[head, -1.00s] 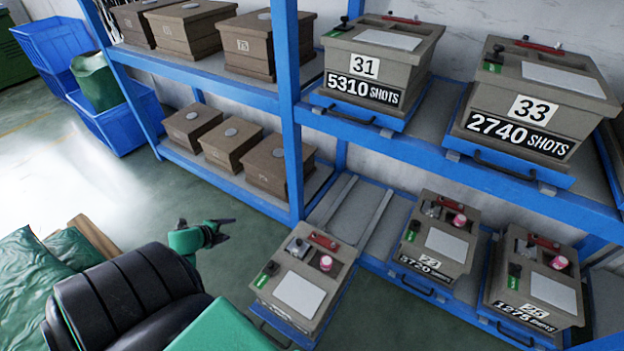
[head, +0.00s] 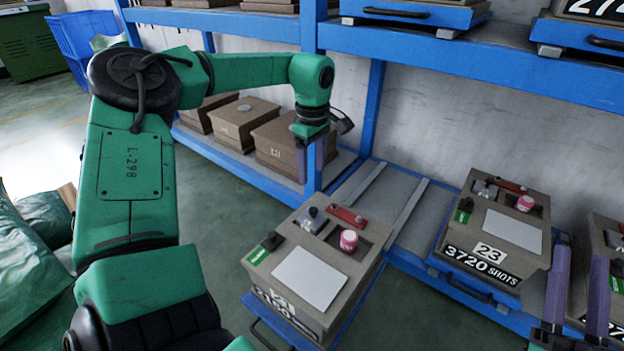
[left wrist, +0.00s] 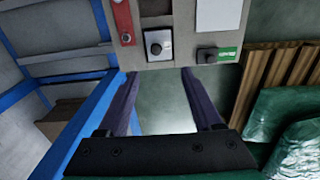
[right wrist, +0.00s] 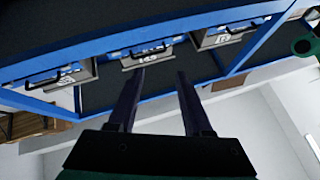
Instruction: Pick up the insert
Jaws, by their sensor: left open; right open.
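In the head view, the nearest box (head: 312,270), pulled out on a blue tray, carries a small grey metal piece with a knob (head: 312,218), a red bar (head: 346,216), a pink cylinder (head: 348,240) and a black piece beside a green label (head: 271,240). I cannot tell for sure which is the insert. My left gripper (head: 310,184) is open and empty, pointing down above and behind this box. In the left wrist view the grey piece (left wrist: 156,44) lies just beyond its open fingers (left wrist: 158,75). My right gripper (head: 581,256) is open and empty at the lower right.
A similar box marked 23 (head: 500,235) sits on the lower shelf, with another at the right edge. A blue rack post (head: 312,100) stands close behind my left gripper. Brown boxes (head: 245,120) fill the lower left shelf. An empty shelf bay (head: 385,205) lies between.

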